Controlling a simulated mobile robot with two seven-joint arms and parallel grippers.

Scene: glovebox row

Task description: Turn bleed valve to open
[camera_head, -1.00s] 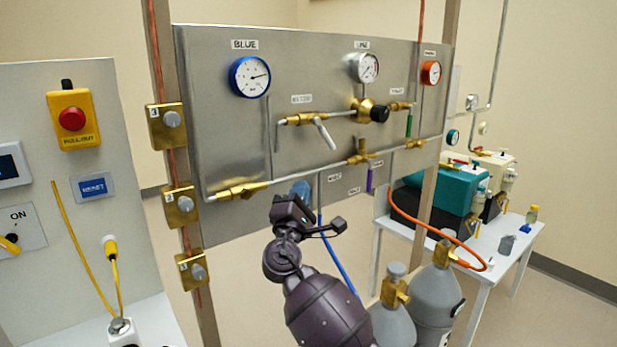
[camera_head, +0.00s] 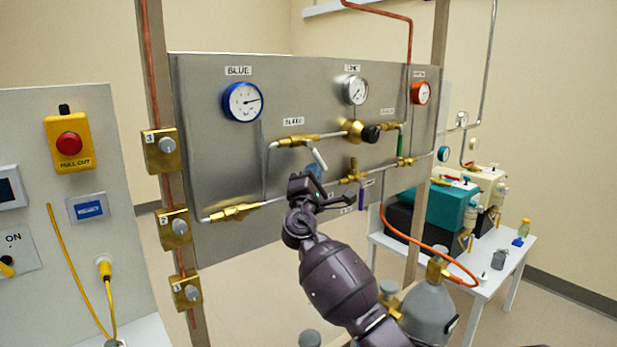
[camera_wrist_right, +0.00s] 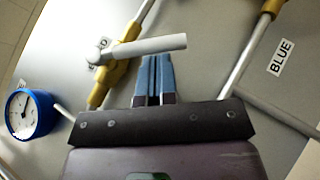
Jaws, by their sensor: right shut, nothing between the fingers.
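The bleed valve (camera_head: 297,140) is a brass valve on the steel panel, under the "BLEED" label (camera_head: 293,121). Its pale grey lever (camera_head: 318,157) slants down and right, across the pipe line. In the right wrist view the lever (camera_wrist_right: 145,47) lies just beyond my fingertips, with the brass body (camera_wrist_right: 105,80) to the left. My right gripper (camera_head: 314,171) is at the lever's lower end. Its blue fingers (camera_wrist_right: 154,78) are shut together and empty, close below the lever; I cannot tell whether they touch it. My left gripper is not in view.
The blue gauge (camera_head: 242,101) is up and left. A lower pipe with a brass valve (camera_head: 232,212) and brass fitting (camera_head: 352,172) runs near my gripper. The black-knobbed regulator (camera_head: 370,133) is to the right. A gas cylinder (camera_head: 428,305) stands below right.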

